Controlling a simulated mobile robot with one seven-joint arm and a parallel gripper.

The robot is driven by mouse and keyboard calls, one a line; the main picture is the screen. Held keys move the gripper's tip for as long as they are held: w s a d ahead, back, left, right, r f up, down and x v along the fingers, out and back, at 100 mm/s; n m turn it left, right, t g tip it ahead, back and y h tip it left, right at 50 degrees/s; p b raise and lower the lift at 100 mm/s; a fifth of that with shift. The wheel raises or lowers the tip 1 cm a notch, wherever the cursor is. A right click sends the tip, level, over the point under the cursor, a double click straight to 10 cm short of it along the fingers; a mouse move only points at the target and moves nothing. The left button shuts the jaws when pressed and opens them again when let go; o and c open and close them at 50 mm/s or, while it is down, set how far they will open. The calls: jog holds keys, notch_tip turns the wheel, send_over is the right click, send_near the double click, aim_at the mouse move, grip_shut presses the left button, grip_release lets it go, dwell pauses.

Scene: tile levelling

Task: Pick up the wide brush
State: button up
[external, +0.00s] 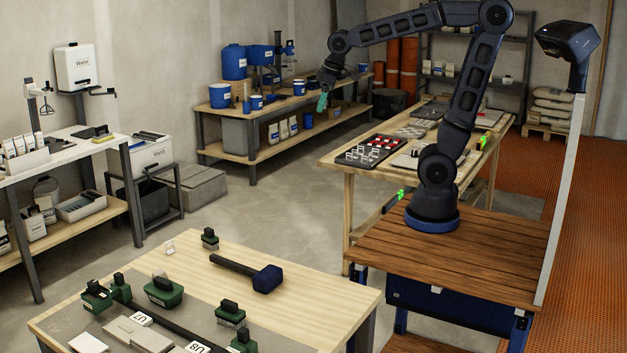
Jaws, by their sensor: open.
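My gripper (323,101) hangs at the end of my raised arm, with teal fingertips pointing down. It is open, with nothing seen in it. In the picture it lies in front of the back workbench, left of the long wooden table. I cannot clearly make out the wide brush. A small dark flat item (95,132) with a raised part lies on the white table at the left, far from my gripper; whether it is a brush is too small to tell.
The long table (350,188) holds black trays of clips (363,155). The back workbench (212,108) carries blue buckets (234,63). The front table (325,284) holds a dark mallet (266,278) and several green-based tools (164,292). Grey floor (270,205) lies open between them.

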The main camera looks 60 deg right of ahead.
jog(key=w+a+f+n, duration=0.1)
jog(key=w+a, duration=0.2)
jog(key=a, duration=0.3)
jog(key=w+a+f+n+g, duration=0.1)
jog(key=w+a+n, duration=0.1)
jog(key=a, duration=0.4)
jog(key=w+a+f+n, duration=0.1)
jog(key=w+a, duration=0.2)
jog(key=a, duration=0.3)
jog(key=a+f+n+g, duration=0.1)
jog(key=a+f+n, duration=0.4)
jog(key=a, duration=1.3)
jog(key=n+g, duration=0.1)
jog(key=n, duration=0.3)
send_near(230, 313)
jog(key=shift+w+d+h, duration=0.3)
jog(key=shift+w+h, duration=0.1)
jog(key=shift+w, duration=0.3)
jog(key=shift+s+a+f+n, duration=0.2)
jog(key=shift+f+n, duration=0.1)
jog(key=shift+f, duration=0.15)
notch_tip(230, 313, down, 10)
jog(key=shift+f, duration=0.1)
jog(key=shift+d, duration=0.1)
jog(key=c, duration=1.3)
